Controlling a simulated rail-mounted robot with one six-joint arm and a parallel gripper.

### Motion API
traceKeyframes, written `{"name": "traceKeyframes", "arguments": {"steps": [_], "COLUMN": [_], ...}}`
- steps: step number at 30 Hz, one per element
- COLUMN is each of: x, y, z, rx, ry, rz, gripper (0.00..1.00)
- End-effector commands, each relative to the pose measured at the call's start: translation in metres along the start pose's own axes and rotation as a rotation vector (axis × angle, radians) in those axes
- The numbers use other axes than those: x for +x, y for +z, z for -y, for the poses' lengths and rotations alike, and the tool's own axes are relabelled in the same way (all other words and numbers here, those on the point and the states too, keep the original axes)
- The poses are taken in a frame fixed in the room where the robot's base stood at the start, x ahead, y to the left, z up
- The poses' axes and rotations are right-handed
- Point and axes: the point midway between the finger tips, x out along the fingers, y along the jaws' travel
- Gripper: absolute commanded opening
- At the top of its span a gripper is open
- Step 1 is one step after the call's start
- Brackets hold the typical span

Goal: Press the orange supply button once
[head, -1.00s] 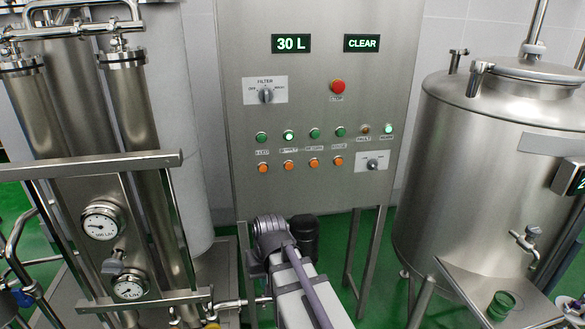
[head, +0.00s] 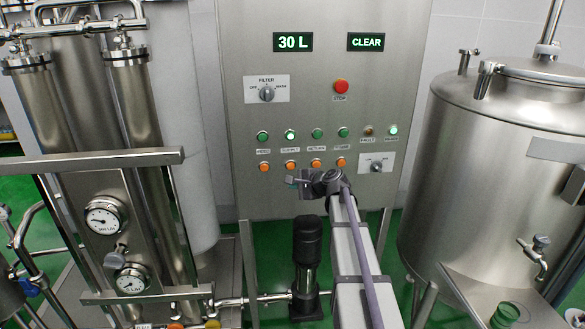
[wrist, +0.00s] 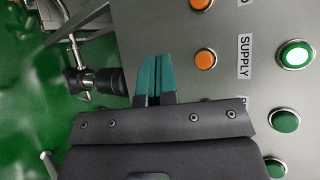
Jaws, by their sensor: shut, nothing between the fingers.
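The orange supply button (head: 290,166) is the second from the left in the lower row of the control panel. In the wrist view the orange supply button (wrist: 204,60) stands beside the label SUPPLY, with a lit green button (wrist: 295,54) on the label's other side. My gripper (head: 290,180) is just below the orange row in the head view. In the wrist view my gripper (wrist: 154,58) has its teal fingers together and empty. The fingertips are left of the supply button there, apart from it in the picture; their distance from the panel is hard to tell.
Other orange buttons (head: 264,167) flank it closely. A red stop button (head: 341,87) and a filter switch (head: 267,94) sit higher. A dark pump (head: 307,245) stands below the panel, a steel tank (head: 485,170) at right, and filter tubes with gauges (head: 102,219) at left.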

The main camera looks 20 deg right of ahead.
Motion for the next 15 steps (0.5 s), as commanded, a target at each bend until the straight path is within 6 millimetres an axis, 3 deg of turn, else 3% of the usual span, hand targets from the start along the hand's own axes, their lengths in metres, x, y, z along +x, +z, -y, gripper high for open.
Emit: {"name": "traceKeyframes", "arguments": {"steps": [8,15], "x": [0.003,0.02], "y": [-0.002,-0.014], "z": [0.002,0.014], "rx": [-0.004,-0.005], "ry": [0.002,0.003], "rz": [0.001,0.001], "gripper": [0.0,0.0]}}
